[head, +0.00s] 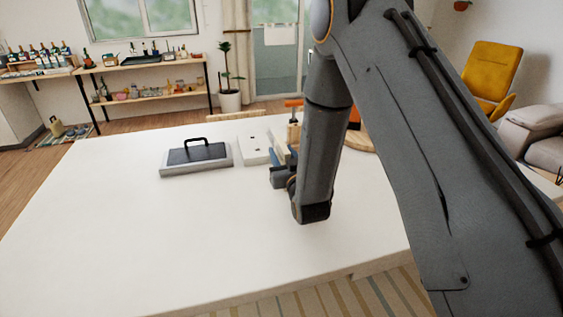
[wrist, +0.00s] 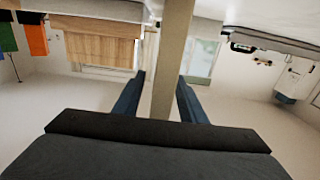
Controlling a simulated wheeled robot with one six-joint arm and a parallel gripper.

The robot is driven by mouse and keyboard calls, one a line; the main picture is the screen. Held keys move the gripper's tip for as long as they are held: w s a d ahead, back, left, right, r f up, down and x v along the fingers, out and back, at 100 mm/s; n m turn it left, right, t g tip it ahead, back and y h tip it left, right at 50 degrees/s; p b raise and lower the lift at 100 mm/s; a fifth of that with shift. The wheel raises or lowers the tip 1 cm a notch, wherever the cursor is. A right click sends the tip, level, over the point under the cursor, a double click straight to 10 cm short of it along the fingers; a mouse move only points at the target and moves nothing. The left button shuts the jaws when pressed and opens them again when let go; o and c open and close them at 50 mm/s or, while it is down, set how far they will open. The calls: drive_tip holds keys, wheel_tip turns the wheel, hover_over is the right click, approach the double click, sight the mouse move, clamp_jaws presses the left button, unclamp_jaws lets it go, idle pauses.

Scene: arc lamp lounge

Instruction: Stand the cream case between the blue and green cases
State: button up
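In the wrist view, which looks upside down, a cream upright slab (wrist: 174,50), apparently the cream case, runs between the two blue fingers of my gripper (wrist: 161,80). A gap shows beside the left finger; the right finger overlaps or touches its edge. My gripper (head: 283,168) is low over the white table in the head view, partly hidden by my arm. I cannot tell whether these are the blue and green cases.
The white table (head: 150,235) is clear in front and at left. A grey case-like slab with a black top and handle (head: 198,157) lies left of my gripper. A white block (head: 254,150) lies nearer it. A wooden item with an orange top (head: 293,104) stands behind my gripper.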

clamp_jaws()
drive_tip(key=shift+r, duration=0.1)
